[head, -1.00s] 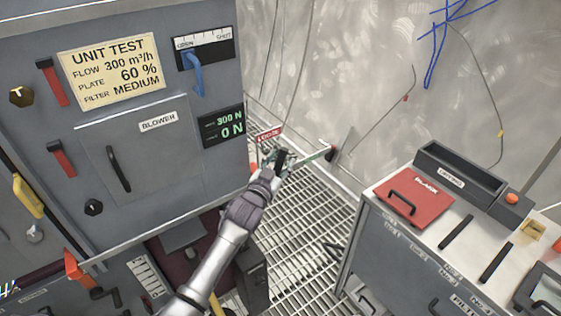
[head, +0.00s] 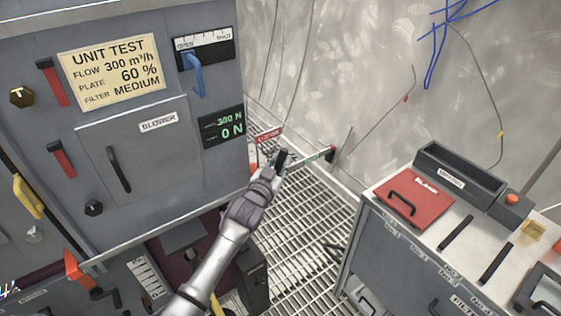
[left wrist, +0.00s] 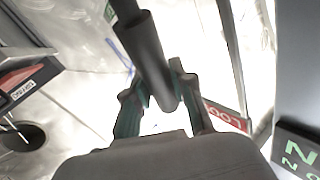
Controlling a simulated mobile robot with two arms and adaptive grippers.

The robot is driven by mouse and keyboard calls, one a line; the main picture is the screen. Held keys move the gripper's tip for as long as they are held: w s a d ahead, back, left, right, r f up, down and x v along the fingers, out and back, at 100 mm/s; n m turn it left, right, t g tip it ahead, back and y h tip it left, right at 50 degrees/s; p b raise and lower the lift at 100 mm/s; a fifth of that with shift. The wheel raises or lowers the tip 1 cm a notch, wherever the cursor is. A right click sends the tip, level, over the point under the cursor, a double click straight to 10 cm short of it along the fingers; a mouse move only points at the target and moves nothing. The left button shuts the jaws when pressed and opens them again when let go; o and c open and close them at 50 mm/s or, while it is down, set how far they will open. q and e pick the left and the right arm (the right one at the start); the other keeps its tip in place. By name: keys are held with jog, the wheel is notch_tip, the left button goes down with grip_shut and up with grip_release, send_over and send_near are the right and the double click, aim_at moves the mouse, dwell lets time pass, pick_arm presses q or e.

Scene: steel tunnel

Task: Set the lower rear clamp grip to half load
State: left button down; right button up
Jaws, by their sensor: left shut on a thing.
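The clamp grip is a dark round handle (head: 282,157) beside the right side of the grey unit, low in front of the metal wall; it also shows in the left wrist view as a dark cylinder (left wrist: 152,55). My left gripper (head: 270,168) is shut on this handle, with its green-lined fingers (left wrist: 160,103) on either side. A red LOOSE label (head: 268,136) sits just behind the gripper, and a green-marked strip (head: 318,156) runs to its right. The load display (head: 222,127) reads 300 N above 0 N. My right gripper is not in view.
The grey unit (head: 140,190) with its blower door, blue lever (head: 194,75) and yellow test card (head: 110,70) fills the left. A bench with a red BLANK plate (head: 413,195) stands at right. Grating floor (head: 300,215) lies between them.

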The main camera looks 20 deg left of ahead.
pick_arm(q)
jog(key=shift+w+d+r+p, duration=0.1)
jog(key=shift+p, duration=0.35)
jog(key=shift+w+d+f+m+g+y+p, duration=0.35)
jog(key=shift+w+d+f+m+g+p, duration=0.3)
jog(key=shift+g+p, duration=0.6)
jog(key=shift+w+d+f+m+g+y+p, duration=0.3)
jog(key=shift+w+f+m+g+p, duration=0.45)
jog(key=shift+p, duration=0.75)
jog(key=shift+w+d+f+m+g+y+p, duration=0.45)
jog(key=shift+f+g+p, duration=0.35)
jog(key=shift+g+p, duration=0.55)
